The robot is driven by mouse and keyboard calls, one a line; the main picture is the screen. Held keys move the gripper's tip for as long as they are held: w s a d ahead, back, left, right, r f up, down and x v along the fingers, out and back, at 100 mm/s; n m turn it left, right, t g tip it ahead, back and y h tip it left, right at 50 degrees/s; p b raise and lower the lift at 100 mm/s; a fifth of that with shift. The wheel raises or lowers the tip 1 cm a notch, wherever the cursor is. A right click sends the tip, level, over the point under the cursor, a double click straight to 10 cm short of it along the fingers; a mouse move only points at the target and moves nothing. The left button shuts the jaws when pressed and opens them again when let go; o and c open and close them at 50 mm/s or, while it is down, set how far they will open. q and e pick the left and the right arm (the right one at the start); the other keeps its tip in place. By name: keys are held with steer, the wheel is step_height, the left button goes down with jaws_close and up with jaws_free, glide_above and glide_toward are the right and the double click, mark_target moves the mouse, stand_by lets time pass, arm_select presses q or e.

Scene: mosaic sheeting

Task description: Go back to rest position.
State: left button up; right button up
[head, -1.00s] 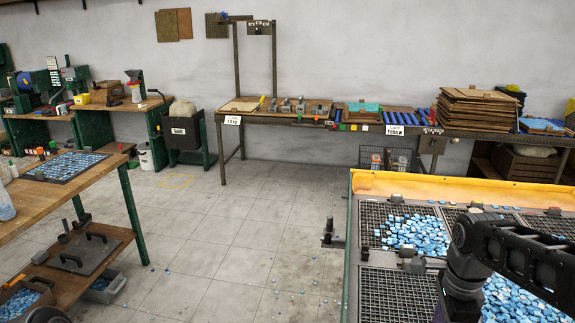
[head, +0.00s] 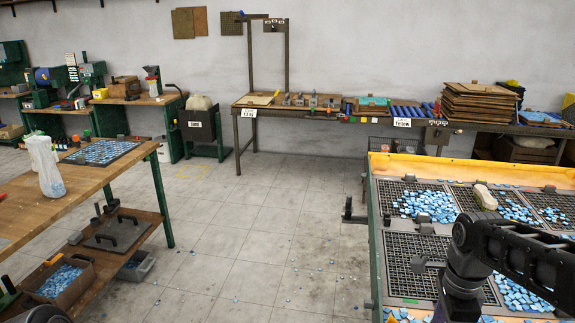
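My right arm (head: 500,250) comes in from the right over the sorting table (head: 376,262) with its yellow-orange rim. The arm bends down at a joint, and its gripper is below the bottom edge, out of view. My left gripper is not in view; only a small dark rounded piece shows at the bottom left corner. The sorting table has dark mesh trays (head: 420,262) with many loose blue tiles (head: 428,205). A pale oblong object (head: 486,196) lies on the divider between the back trays.
A long bench (head: 270,110) runs along the wall. The grey floor (head: 240,240) between is mostly clear, with scattered tiles.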

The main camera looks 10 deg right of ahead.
steer(key=w+a+f+n+y+b, duration=0.1)
steer(key=a+f+n+b, duration=0.15)
steer(key=a+f, duration=0.5)
steer(key=a+f+n+y+b, duration=0.1)
steer(key=a+f+n, duration=0.3)
steer(key=f, duration=0.7)
steer(key=w+a+f+n+y+b, duration=0.1)
steer(key=a+f+n+b, duration=0.1)
steer(key=a+f+n, duration=0.5)
arm_select(q)
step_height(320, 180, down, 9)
steer(key=b, duration=0.4)
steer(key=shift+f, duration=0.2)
arm_select(e)
steer(key=s+a+f+n, duration=0.2)
steer(key=s+a+f, duration=0.2)
steer(key=f, duration=0.2)
steer(key=s+a+f+n, duration=0.2)
steer(key=s+a+f, duration=0.1)
steer(key=s+f, duration=0.2)
steer(key=s+a+f+n+y, duration=0.1)
steer(key=s+a+f, duration=0.3)
steer(key=f, duration=0.5)
steer(key=shift+s+a+n+t, duration=0.3)
steer(key=shift+s+n+t, duration=0.1)
steer(key=shift+s+n, duration=0.3)
